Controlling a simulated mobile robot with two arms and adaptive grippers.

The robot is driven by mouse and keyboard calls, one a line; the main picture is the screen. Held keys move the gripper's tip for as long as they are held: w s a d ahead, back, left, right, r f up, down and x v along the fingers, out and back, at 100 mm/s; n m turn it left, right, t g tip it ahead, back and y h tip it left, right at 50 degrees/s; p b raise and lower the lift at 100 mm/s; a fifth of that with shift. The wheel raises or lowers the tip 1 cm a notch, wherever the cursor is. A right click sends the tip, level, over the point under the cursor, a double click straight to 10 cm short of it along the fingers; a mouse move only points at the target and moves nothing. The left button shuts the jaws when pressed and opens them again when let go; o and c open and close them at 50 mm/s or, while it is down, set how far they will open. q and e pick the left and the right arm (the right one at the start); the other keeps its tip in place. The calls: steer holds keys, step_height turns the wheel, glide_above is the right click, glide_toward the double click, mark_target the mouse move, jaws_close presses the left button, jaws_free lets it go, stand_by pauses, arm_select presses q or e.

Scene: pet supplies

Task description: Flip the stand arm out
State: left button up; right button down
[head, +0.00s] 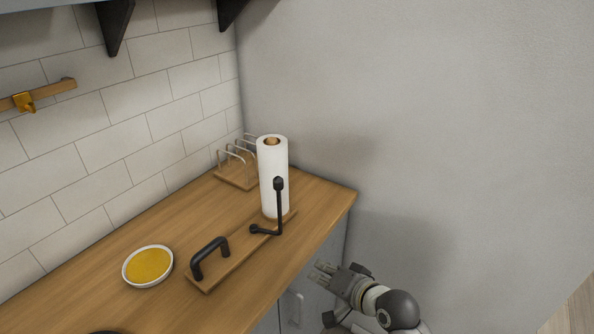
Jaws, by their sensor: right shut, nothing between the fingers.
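The stand is a long wooden base (217,268) on the counter with a white paper towel roll (273,180) upright at its far end. A black stand arm (279,212) rises in front of the roll, with a knob at its top and a bent foot at its base. A black handle (209,256) is fixed to the near end of the base. My right gripper (318,275) is shut and empty, in front of the counter edge, below and right of the stand arm and apart from it. My left gripper is not in view.
A white dish with a yellow top (148,265) lies left of the stand. A wire rack on a wooden base (232,175) stands behind the roll by the tiled wall. A grey wall (430,120) closes the counter's right end. Grey cabinet fronts (328,250) are below the counter.

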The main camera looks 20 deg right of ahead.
steer(key=w+d+r+m+t, duration=0.2)
steer(key=w+r+m+t, duration=0.15)
steer(key=r, duration=0.45)
steer(key=w+d+r+m+t, duration=0.25)
steer(key=w+r+m, duration=0.2)
steer(key=r, duration=0.35)
steer(key=w+a+p, duration=0.4)
steer(key=w+a, duration=0.1)
steer(key=w, duration=0.2)
steer(key=shift+w+a+f+n+p, duration=0.15)
steer(key=shift+w+f+n+p, duration=0.15)
steer(key=shift+w+f+p, duration=0.1)
steer(key=shift+s, duration=0.1)
